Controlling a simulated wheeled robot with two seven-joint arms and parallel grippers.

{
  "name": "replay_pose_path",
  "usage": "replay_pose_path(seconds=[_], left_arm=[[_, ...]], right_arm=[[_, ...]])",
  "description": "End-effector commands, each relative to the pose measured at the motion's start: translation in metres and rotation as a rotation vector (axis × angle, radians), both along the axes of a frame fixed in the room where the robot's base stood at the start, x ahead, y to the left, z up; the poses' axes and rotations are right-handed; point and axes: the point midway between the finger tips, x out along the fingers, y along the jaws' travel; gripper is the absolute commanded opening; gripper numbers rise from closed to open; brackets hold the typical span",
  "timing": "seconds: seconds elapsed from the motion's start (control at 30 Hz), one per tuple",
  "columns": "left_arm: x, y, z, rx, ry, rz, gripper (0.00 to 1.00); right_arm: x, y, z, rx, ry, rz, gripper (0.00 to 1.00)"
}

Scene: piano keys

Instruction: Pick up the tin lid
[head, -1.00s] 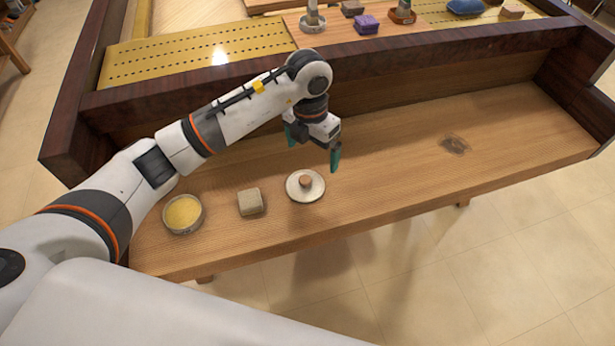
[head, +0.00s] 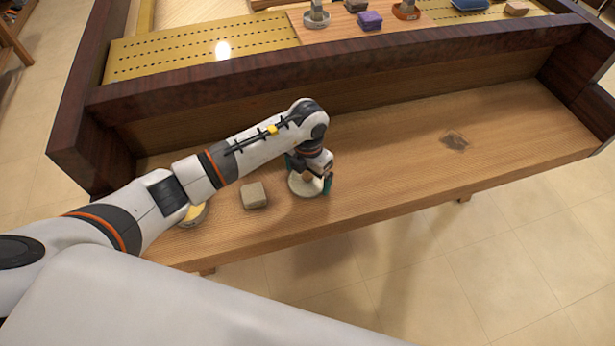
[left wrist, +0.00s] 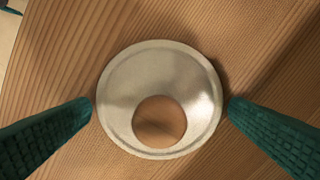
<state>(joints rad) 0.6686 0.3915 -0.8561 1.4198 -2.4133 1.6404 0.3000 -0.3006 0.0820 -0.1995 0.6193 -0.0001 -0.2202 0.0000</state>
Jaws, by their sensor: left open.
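The tin lid (head: 303,187) is a round, pale metal disc with a brown knob, lying flat on the wooden ledge. In the left wrist view the lid (left wrist: 117,83) fills the middle, and its round knob (left wrist: 160,122) is seen from above. My left gripper (head: 308,178) is over the lid, pointing down and partly covering it. Its green fingers are open, one on each side of the lid, with the fingertips (left wrist: 161,104) close to the rim. I cannot tell whether they touch it. My right gripper is not in view.
A small beige block (head: 254,196) sits on the ledge left of the lid. A round tin with yellow contents (head: 193,216) is farther left, partly hidden by my arm. The wooden ledge (head: 400,160) is clear to the right. A dark raised rail (head: 400,62) runs behind.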

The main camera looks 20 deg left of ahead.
Motion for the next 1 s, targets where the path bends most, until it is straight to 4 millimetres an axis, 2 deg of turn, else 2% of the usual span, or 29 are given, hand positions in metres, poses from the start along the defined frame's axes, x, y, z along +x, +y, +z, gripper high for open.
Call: replay_pose_path(seconds=[0.2, 0.27, 0.4, 0.67, 0.77, 1.0], left_arm=[[0.000, 0.000, -0.001, 0.000, -0.001, 0.000, 1.00], [0.000, 0.000, -0.001, 0.000, -0.001, 0.000, 0.92], [0.000, 0.000, -0.001, 0.000, -0.001, 0.000, 0.69], [0.000, 0.000, 0.001, 0.000, -0.001, 0.000, 0.67], [0.001, 0.000, 0.011, -0.002, -0.002, -0.002, 0.67], [0.001, 0.000, 0.058, 0.000, -0.005, -0.002, 0.67]], right_arm=[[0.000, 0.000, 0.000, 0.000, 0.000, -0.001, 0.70], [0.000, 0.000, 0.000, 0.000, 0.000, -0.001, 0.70], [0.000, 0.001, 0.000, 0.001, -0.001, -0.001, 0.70], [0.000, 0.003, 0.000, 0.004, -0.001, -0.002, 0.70], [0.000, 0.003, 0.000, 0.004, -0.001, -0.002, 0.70], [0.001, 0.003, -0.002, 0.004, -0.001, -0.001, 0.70]])
